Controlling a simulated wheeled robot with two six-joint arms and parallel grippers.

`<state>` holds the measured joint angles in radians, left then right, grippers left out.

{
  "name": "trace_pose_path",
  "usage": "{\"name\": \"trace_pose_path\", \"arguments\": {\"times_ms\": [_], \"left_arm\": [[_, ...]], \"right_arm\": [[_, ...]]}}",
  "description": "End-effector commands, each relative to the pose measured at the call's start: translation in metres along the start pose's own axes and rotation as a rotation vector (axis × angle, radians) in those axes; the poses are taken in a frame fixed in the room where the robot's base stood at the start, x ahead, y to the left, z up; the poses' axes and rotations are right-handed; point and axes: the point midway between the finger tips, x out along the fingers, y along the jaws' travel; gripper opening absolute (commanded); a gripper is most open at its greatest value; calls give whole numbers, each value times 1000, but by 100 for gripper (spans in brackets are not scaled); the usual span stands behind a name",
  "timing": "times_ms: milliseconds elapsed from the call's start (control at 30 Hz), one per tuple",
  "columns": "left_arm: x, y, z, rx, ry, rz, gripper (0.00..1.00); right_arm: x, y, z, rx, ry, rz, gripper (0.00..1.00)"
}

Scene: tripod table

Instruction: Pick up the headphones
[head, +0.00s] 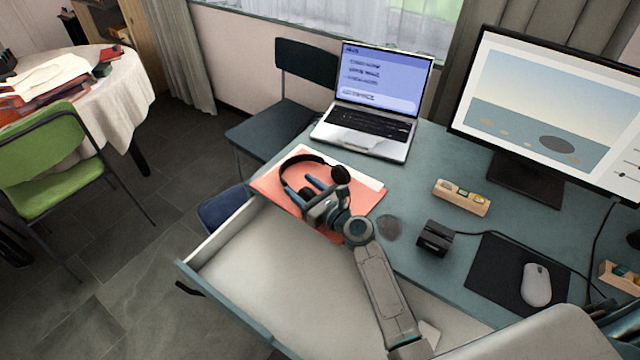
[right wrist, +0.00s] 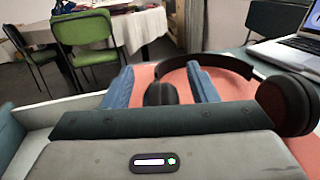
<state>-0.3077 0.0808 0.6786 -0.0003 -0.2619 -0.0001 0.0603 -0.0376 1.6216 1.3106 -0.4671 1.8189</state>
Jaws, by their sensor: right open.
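The black headphones (head: 340,174) lie on a coral-red folder (head: 368,196) at the left part of the desk; they also show in the right wrist view (right wrist: 288,104). My right gripper (head: 303,189) is open and low over the folder, its blue fingers apart. In the right wrist view, one dark ear cup (right wrist: 160,94) shows between the fingers, and the headband arches beyond the right finger. The other ear cup is outside the fingers, to the right. I cannot tell whether the fingers touch the headphones. My left gripper is not in view.
An open drawer (head: 262,268) juts out below the desk's front edge. A laptop (head: 370,128) stands behind the folder. A wooden block holder (head: 461,197), a small black stand (head: 434,238), a mouse (head: 536,284) and a monitor (head: 550,105) are to the right.

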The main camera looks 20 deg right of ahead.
Motion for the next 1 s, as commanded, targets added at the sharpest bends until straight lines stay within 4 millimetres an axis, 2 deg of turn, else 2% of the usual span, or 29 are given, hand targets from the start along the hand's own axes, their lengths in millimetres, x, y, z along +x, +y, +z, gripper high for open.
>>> {"name": "trace_pose_path", "arguments": {"times_ms": [200,267,467,500,767,1000], "left_arm": [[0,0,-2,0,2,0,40],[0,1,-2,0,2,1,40],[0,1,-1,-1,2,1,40],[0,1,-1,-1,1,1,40],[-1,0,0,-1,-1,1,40],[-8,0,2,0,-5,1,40]], "right_arm": [[1,0,0,0,0,0,53],[1,0,0,0,0,0,43],[1,0,0,0,0,0,4],[1,0,0,-1,0,0,0],[1,0,2,0,0,0,0],[1,0,21,-3,-2,0,0]]}}
